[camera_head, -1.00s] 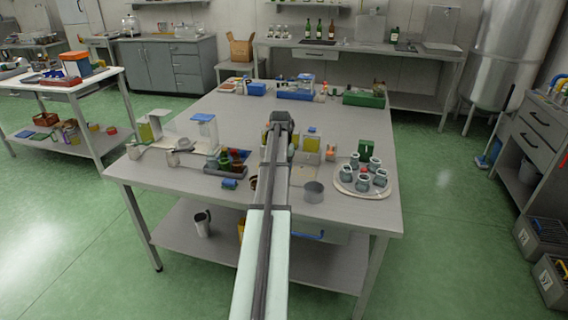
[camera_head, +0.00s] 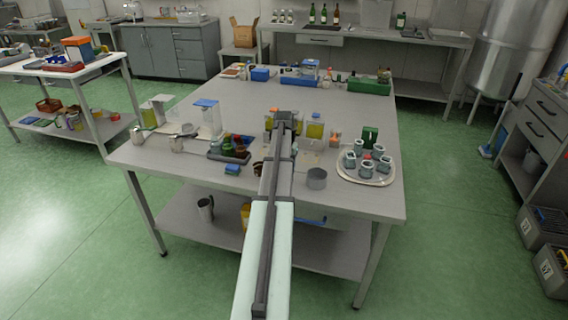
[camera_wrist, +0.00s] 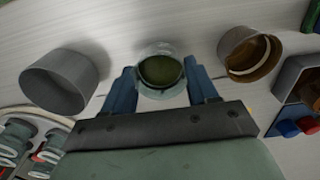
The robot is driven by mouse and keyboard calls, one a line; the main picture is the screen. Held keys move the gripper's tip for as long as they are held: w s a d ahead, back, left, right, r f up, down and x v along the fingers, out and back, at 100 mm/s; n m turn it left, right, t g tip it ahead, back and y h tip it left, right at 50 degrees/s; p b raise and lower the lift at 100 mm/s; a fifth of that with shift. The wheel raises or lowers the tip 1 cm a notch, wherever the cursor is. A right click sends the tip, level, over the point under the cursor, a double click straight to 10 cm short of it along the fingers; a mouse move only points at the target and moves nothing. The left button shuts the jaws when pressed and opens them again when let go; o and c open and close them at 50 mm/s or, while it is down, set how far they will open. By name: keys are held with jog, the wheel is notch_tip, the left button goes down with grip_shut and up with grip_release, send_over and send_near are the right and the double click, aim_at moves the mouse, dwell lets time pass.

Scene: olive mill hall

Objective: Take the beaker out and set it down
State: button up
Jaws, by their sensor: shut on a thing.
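The beaker (camera_wrist: 161,50) is a clear glass vessel with dark green inside, seen from above in the wrist view. My gripper (camera_wrist: 160,78) has one blue finger on each side of it and is shut on it. Whether the beaker touches the surface below I cannot tell. In the head view my own arm covers the fingers and the beaker.
A grey metal cup (camera_wrist: 62,82) and a brown cup (camera_wrist: 250,54) stand either side of the beaker. The grey cup (camera_head: 316,178) is near the table's front. A round tray (camera_head: 368,180) holds several jars; a dark tray (camera_head: 229,158) is left. Bare table (camera_head: 240,105) lies farther back.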

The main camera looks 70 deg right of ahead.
jog(key=shift+f, duration=0.4)
dwell(0.3)
jog(key=o, duration=1.2)
jog(key=shift+r, duration=3.55)
